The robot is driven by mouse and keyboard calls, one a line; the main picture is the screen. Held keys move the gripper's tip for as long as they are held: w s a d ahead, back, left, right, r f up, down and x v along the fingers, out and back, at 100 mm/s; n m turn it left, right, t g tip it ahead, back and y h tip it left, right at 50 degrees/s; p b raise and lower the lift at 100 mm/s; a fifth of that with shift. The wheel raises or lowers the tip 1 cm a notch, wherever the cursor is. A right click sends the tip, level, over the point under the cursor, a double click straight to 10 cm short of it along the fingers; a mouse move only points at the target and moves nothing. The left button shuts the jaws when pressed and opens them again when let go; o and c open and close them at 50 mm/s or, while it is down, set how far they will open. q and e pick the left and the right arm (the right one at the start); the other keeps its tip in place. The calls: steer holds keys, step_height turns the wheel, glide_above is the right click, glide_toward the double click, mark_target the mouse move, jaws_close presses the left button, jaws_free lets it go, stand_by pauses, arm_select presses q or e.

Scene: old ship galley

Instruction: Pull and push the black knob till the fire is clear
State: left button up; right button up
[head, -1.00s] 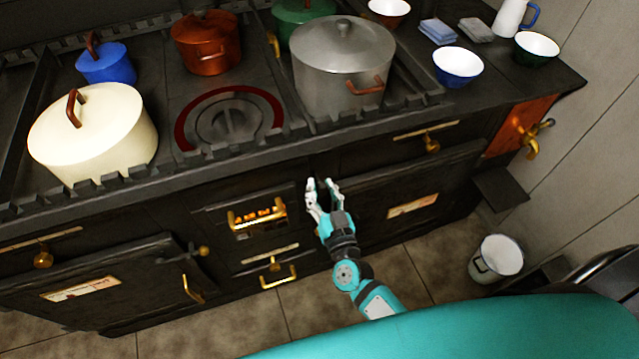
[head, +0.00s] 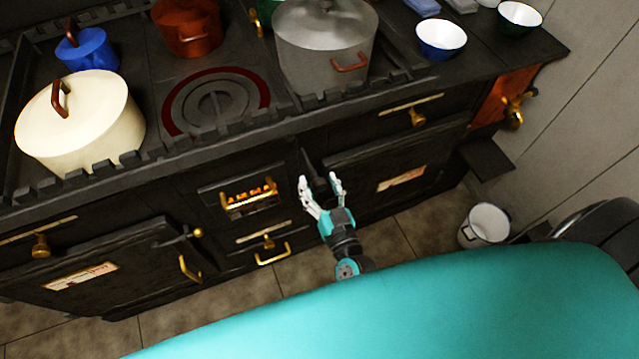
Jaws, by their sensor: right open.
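The black stove (head: 225,155) fills the left and middle of the head view. The fire glows orange behind a small brass-framed grate (head: 248,193) in its front. A dark, knob-like shape (head: 320,188) shows on the stove front to the right of the grate, hard to make out against the black metal. My right gripper (head: 319,180) is open, with its white fingers on either side of this dark shape. I cannot tell whether the fingers touch it. My left gripper is not in view.
A cream pot (head: 85,125), blue pot (head: 88,52), copper pot (head: 187,28) and grey pot (head: 325,45) stand on the stove. Brass handles (head: 272,254) stick out of its front. A white bucket (head: 485,226) stands on the tiled floor at right.

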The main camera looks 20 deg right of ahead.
steer(key=s, duration=1.2)
steer(key=shift+c, duration=0.2)
